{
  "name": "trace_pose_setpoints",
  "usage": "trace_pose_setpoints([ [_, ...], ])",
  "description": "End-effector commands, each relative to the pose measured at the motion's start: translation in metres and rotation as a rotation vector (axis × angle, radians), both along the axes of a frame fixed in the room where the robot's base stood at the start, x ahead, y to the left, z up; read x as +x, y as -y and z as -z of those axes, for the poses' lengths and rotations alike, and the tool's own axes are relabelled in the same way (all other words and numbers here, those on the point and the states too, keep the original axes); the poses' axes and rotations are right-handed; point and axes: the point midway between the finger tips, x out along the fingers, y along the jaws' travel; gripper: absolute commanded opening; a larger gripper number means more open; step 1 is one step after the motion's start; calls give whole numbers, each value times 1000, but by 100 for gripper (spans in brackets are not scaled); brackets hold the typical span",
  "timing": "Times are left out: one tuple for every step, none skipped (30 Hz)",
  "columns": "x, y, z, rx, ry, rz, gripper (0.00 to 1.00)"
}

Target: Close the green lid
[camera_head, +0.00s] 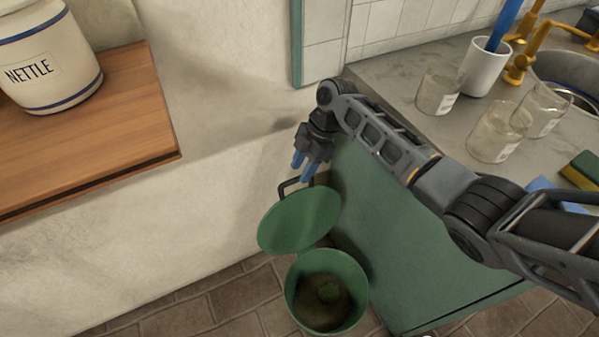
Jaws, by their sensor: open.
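The green lid (300,220) stands open and tilted up behind the green bin (360,278). A dark handle (284,187) sticks out at the lid's upper edge. The bin stands on the floor, its mouth open, with brownish and green matter (328,293) inside. My gripper (304,164) is open, with blue fingertips pointing down, just above the lid's upper edge and near the handle. I cannot tell whether the fingertips touch the handle. Nothing shows between the fingers.
A green cabinet (400,245) stands close to the right of the bin. The counter (405,75) above it holds glass jars (497,132), a white cup (484,68) and sponges (582,170). A wooden shelf (100,130) with a NETTLE jar (48,55) is at left. Brick floor (215,303) is clear left of the bin.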

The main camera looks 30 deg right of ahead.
Motion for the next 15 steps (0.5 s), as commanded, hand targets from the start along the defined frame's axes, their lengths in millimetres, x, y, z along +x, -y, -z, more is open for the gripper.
trace_pose_setpoints([
  [0, -3, 7, 0, -1, 0, 42],
  [0, -4, 10, 0, -1, 0, 42],
  [0, -6, 13, 0, -1, -1, 42],
  [0, -7, 15, 0, -1, -1, 42],
  [0, -7, 17, 0, 0, 0, 42],
  [0, -8, 19, 0, 0, 0, 42],
  [0, -8, 20, 0, 0, -1, 42],
  [0, -9, 21, 0, 0, -1, 42],
  [0, -9, 21, 0, 1, -1, 42],
  [0, -9, 21, 0, 1, -1, 42],
  [0, -9, 21, 0, 1, -1, 42],
  [0, -9, 21, 0, 1, -1, 42],
  [0, -9, 21, 0, 1, -1, 42],
  [0, -9, 21, 0, 1, -1, 42],
  [0, -9, 21, 0, 1, 0, 42],
])
